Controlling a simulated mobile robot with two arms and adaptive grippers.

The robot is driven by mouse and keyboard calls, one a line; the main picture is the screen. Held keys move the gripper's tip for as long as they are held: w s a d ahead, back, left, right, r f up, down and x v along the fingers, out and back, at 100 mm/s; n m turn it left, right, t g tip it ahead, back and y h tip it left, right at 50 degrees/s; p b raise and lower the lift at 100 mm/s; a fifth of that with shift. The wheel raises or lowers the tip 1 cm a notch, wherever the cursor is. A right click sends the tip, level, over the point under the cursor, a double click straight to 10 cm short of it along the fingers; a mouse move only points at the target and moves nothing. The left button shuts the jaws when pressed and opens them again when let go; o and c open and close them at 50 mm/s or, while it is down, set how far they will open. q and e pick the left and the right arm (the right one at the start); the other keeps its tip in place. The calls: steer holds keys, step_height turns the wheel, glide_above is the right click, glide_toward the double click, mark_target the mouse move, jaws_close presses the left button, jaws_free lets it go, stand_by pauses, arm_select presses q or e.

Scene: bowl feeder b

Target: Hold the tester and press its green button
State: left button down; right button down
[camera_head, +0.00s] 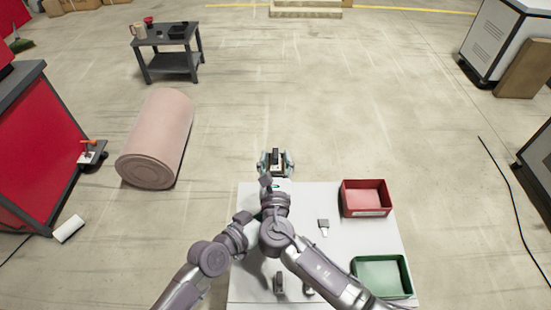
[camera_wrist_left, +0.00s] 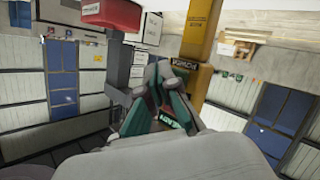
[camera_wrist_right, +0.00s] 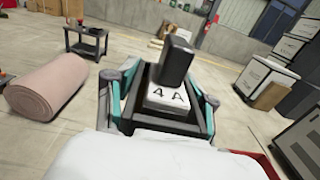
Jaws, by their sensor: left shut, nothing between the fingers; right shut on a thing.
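My right gripper (camera_head: 276,163) is beyond the far edge of the white table (camera_head: 368,236). It is shut on a dark block with a white face marked "4 A" (camera_wrist_right: 166,97), apparently the tester, held upright with a black part on top. In the right wrist view its teal-padded fingers (camera_wrist_right: 160,105) lie on both sides of the block. My left gripper (camera_wrist_left: 163,98) is shut and empty; in the head view it is largely hidden by my right wrist. A green patch marked "READY" shows beside its fingers. I cannot make out the green button.
A red bin (camera_head: 347,205) and a green bin (camera_head: 359,284) stand on the table's right side. A small grey-and-white piece (camera_head: 323,226) lies left of them. A pink roll (camera_head: 157,138) and a dark side table (camera_head: 170,65) stand on the floor beyond.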

arm_select(q)
steer(key=shift+s, duration=0.1)
arm_select(e)
steer(key=shift+f, duration=0.15)
arm_select(q)
steer(key=s, duration=0.6)
steer(key=shift+w, duration=0.1)
arm_select(e)
steer(key=shift+c, duration=1.5)
jaws_free()
arm_select(q)
steer(key=shift+r+p, duration=0.5)
steer(key=shift+p, duration=0.05)
arm_select(e)
steer(key=s, duration=2)
